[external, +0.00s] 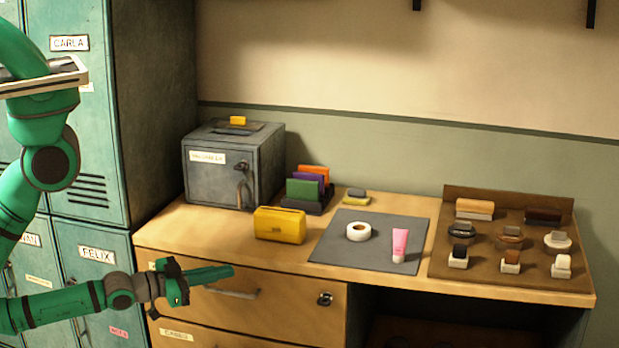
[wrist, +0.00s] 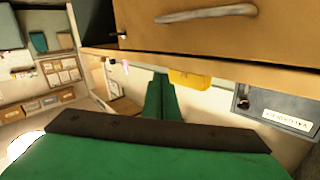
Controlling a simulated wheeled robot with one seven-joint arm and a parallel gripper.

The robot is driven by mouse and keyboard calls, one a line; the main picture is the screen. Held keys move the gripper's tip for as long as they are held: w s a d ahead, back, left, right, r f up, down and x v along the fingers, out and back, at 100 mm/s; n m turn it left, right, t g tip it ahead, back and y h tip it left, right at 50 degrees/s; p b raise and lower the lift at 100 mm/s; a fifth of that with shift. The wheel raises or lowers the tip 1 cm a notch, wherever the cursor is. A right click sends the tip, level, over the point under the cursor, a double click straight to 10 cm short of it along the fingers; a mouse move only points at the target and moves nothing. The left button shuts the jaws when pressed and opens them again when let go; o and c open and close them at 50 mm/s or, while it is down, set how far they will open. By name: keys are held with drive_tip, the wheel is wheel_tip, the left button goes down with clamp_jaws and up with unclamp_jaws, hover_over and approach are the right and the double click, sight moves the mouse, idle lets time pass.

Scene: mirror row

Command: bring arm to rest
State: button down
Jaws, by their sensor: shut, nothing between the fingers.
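My green arm reaches in from the left of the external view. My gripper (external: 222,274) is shut and empty, held out level in front of the wooden drawer unit (external: 300,312), below the edge of its top. In the wrist view, the green fingers (wrist: 160,98) are together with nothing visible between them. A drawer handle (external: 232,292) is close to the fingers in the external view; I cannot tell the exact gap. The handle also shows at the top of the wrist view (wrist: 207,13).
Lockers (external: 90,250) are at left.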

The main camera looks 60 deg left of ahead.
drive_tip(key=s+d+n+g, duration=0.1)
drive_tip(key=s+n+g, duration=0.1)
drive_tip(key=s, duration=1.5)
drive_tip(key=shift+s+d+f, duration=0.3)
drive_tip(key=shift+s+f, duration=0.05)
drive_tip(key=shift+f, duration=0.05)
